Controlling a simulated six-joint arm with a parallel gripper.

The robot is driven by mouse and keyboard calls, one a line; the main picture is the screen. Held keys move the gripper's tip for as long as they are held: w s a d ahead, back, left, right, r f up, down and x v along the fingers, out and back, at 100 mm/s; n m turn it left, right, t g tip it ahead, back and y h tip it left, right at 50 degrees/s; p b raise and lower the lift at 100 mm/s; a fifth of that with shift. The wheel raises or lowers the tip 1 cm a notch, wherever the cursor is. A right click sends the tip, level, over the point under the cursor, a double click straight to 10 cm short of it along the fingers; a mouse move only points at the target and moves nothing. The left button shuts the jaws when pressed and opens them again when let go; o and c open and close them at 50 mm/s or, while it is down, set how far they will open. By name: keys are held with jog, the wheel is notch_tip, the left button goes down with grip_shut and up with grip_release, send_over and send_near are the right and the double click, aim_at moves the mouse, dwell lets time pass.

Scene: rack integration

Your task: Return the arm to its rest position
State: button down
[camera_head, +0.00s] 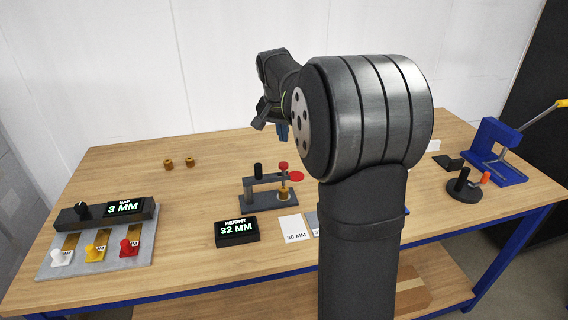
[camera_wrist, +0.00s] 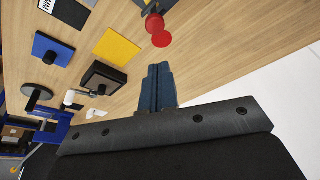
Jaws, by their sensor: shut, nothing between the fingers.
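My gripper (camera_head: 282,132) hangs in the air above the back of the wooden table (camera_head: 225,150), partly hidden behind my own large arm joint. In the wrist view its two blue fingers (camera_wrist: 158,72) are closed together with nothing between them. The fingertips are apart from the height gauge (camera_head: 270,200), which stands on the table below with a red knob and a red disc. The red knob (camera_wrist: 154,24) and red disc (camera_wrist: 161,40) show just beyond the fingertips in the wrist view.
A display reading 32 MM (camera_head: 237,232) and a 30 MM card (camera_head: 294,228) lie near the gauge. A gap display (camera_head: 105,213) with coloured tabs is at left. Two small brass parts (camera_head: 179,163) sit behind. A blue press (camera_head: 495,150) stands at right.

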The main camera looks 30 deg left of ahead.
aim_at(284, 162)
jog(key=shift+f, duration=3.65)
